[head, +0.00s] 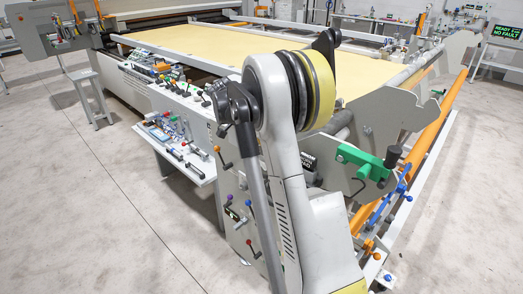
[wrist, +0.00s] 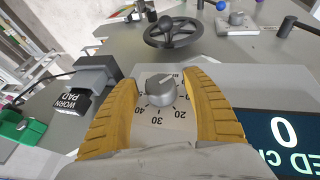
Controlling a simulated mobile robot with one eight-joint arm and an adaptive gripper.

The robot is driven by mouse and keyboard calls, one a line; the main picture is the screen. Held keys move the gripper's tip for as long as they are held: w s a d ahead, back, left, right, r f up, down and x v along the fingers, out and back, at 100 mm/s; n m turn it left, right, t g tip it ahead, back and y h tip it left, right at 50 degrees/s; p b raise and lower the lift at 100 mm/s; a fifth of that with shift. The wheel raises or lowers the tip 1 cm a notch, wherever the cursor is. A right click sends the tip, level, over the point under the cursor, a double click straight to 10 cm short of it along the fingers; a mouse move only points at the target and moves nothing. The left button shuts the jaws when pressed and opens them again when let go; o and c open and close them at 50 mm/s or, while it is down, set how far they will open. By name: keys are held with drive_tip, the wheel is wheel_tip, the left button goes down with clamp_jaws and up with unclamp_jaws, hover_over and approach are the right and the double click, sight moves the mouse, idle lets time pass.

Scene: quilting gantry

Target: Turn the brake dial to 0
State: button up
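A round grey dial (wrist: 160,90) with a printed scale around it is in the middle of the wrist view. The numbers 20, 30 and 40 show upside down on its near side; I cannot tell which value the knob points at. My gripper (wrist: 157,72) is open, its two yellow fingers on either side of the dial, with gaps between them and the knob. A dark display (wrist: 285,140) right of the fingers shows a large 0 and cut-off letters. In the head view my arm stands in front, and I cannot make out the dial or gripper.
In the wrist view a black handwheel (wrist: 173,31) stands beyond the dial. A grey block (wrist: 97,72) and a "WORN PAD" label (wrist: 71,102) are left of the fingers. In the head view a small shelf (head: 176,148) holds tools; the floor (head: 90,215) at left is clear.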

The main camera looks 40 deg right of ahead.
drive_tip(key=v, duration=1.2)
idle(0.3)
drive_tip(key=shift+a, duration=0.1)
